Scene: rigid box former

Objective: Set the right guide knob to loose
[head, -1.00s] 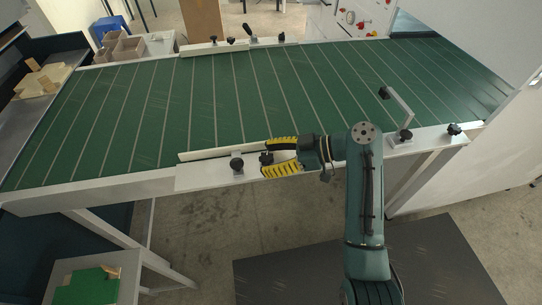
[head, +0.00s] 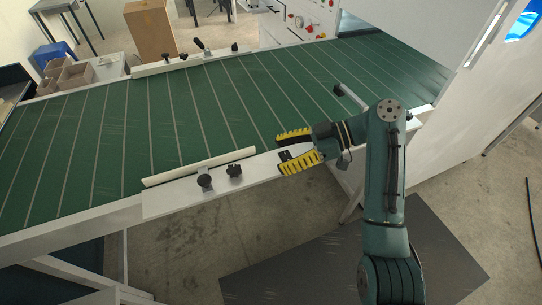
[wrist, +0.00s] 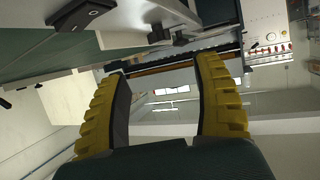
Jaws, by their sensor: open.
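Two black knobs stand on the near guide: a left one (head: 204,182) and a right one (head: 234,170), behind a pale guide bar (head: 200,167) at the conveyor's near edge. The frames do not show clearly whether either knob is loose or tight. My gripper (head: 281,151) has yellow-ribbed fingers. It is open and to the right of both knobs, apart from them, over the near rail. In the wrist view, the open fingers (wrist: 160,98) have nothing held between them. A black part with white marks (wrist: 85,12) shows at the top left of that view.
The green conveyor belt (head: 130,115) lies beyond the near rail. A far guide (head: 180,62) has black knobs and a handle. A bent post (head: 348,95) stands right of my gripper. A white panel (head: 450,130) closes off the right side.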

